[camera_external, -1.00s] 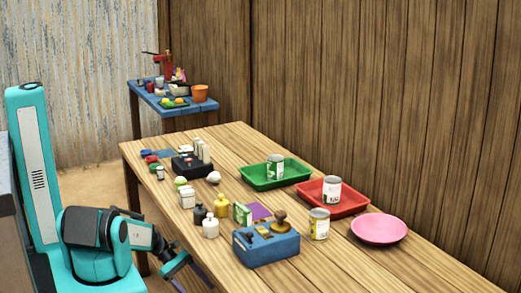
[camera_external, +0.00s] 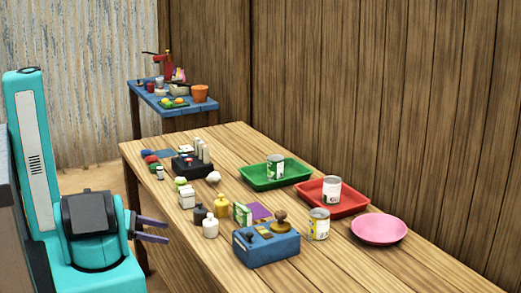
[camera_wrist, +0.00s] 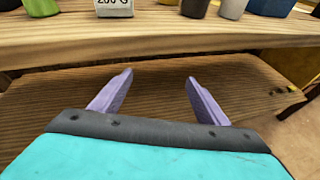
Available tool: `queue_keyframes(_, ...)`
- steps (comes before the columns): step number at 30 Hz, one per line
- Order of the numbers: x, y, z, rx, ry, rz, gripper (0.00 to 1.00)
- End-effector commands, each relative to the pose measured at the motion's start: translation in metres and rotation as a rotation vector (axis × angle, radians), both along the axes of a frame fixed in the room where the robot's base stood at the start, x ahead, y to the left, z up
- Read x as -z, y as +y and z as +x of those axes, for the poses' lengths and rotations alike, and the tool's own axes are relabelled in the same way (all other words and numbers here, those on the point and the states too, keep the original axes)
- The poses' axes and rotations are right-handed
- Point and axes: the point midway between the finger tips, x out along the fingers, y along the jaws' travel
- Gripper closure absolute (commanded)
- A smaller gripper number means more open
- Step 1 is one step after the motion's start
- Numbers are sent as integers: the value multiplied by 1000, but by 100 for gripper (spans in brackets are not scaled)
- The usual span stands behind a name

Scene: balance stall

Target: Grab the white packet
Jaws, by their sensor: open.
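The white packet (camera_external: 187,198) stands upright near the table's left edge. It also shows at the top of the wrist view (camera_wrist: 114,9), cut off by the frame, with "200 G" printed on its front. My gripper (camera_external: 167,231) is open and empty, just off the table's near-left side and short of the packet. In the wrist view its two purple fingers (camera_wrist: 159,77) are spread apart, with the table edge beyond them and the packet farther off, a little left of centre.
A dark bottle (camera_external: 200,213) and a white bottle (camera_external: 210,228) stand right of the packet, and a lime-green item (camera_external: 180,182) is behind it. A blue box (camera_external: 265,245) is farther right. The wooden table's edge (camera_wrist: 160,45) lies between my fingers and these items.

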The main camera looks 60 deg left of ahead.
Motion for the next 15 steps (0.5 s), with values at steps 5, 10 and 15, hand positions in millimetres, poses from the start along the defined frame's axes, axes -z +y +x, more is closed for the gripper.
queue_keyframes(5,-18,18,-14,-66,-30,-27,31)
queue_keyframes(10,-33,32,-24,-121,-62,-48,31)
queue_keyframes(15,-50,43,-22,-163,-115,-69,31)
